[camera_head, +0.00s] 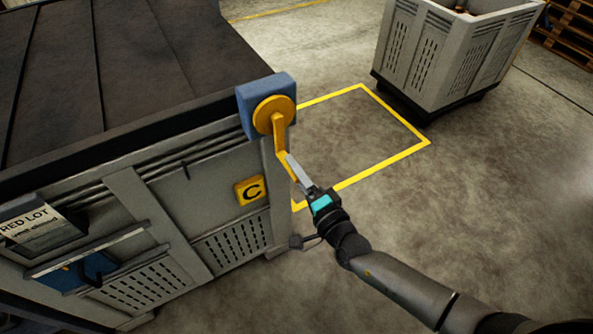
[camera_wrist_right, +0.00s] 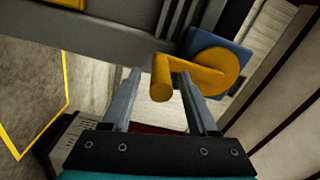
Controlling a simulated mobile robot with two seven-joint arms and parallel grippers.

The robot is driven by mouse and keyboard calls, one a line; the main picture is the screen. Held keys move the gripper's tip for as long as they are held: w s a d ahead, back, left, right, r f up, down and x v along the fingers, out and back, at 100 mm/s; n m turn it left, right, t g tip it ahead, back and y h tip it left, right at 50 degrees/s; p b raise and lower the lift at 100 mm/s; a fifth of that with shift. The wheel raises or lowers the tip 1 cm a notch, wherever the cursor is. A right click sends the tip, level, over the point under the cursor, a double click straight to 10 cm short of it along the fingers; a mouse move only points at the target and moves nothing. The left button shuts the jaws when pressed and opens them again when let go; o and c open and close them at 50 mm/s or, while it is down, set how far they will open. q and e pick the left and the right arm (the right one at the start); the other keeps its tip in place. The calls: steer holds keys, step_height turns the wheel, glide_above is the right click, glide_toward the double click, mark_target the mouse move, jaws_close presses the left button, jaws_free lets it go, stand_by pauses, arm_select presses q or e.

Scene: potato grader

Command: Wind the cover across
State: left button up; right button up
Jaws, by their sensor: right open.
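The yellow crank (camera_head: 277,125) is mounted on a blue block (camera_head: 262,88) at the corner of the large grey bin (camera_head: 150,205). Its arm hangs downward from the round hub. A dark, seamed surface that looks like the cover (camera_head: 110,75) spans the visible top of the bin. My right gripper (camera_head: 294,170) is at the crank's lower end. In the right wrist view, the crank's yellow handle (camera_wrist_right: 161,80) lies between the open fingers (camera_wrist_right: 157,90), apparently with room on both sides. The wrist view also shows the blue block (camera_wrist_right: 222,46). My left gripper is not in view.
A yellow plate marked C (camera_head: 249,191) and a RED LOT card (camera_head: 28,226) are on the bin's side. A yellow floor outline (camera_head: 400,154) encloses bare floor. A pale slatted crate (camera_head: 440,60) stands beyond it, with wooden pallets (camera_head: 568,40) at far right.

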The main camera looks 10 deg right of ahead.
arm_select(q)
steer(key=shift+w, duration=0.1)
arm_select(e)
steer(key=shift+s, duration=0.2)
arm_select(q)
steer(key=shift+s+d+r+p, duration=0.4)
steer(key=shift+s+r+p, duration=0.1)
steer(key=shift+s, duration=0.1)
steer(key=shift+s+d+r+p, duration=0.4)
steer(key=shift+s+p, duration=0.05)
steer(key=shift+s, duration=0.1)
arm_select(e)
steer(key=v, duration=1.5)
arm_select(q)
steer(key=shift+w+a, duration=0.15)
arm_select(e)
steer(key=shift+w+d, duration=0.1)
